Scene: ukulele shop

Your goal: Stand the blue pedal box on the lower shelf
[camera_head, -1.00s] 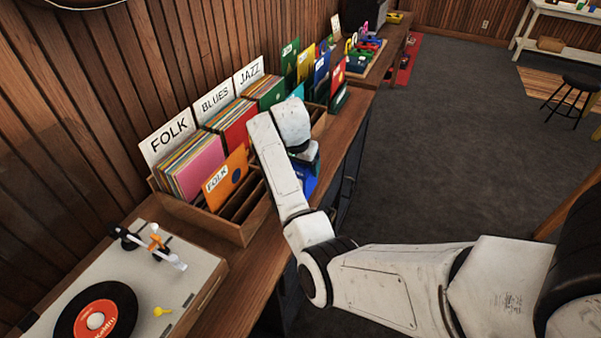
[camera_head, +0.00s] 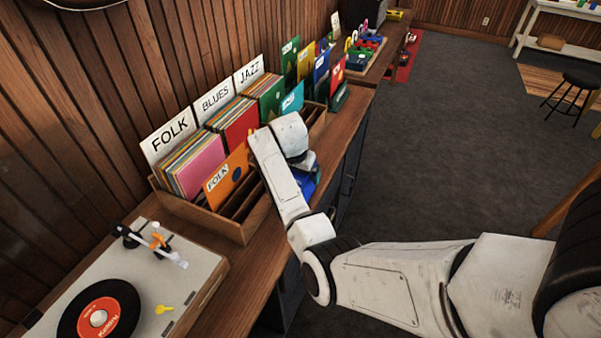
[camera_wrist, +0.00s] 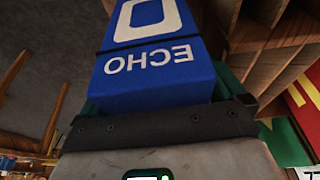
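The blue pedal box (camera_wrist: 155,50) fills the upper middle of the wrist view, with white ECHO lettering upside down and a dark band across it. In the head view only a blue patch of it (camera_head: 306,184) shows beneath my forearm, beside the record crate. My gripper (camera_wrist: 160,115) is right against the box and appears shut on it; the fingertips are hidden. A white bench (camera_head: 560,14) at the far upper right has a lower shelf (camera_head: 575,52) carrying a brown item. I cannot tell whether this is the task's shelf.
The wooden counter (camera_head: 255,262) runs along the left wall. It bears a turntable (camera_head: 195,262), record crates (camera_head: 205,222) with tall dividers, and a tray of colourful items (camera_head: 362,66). A black stool (camera_head: 582,80) stands at right. The grey floor between is open.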

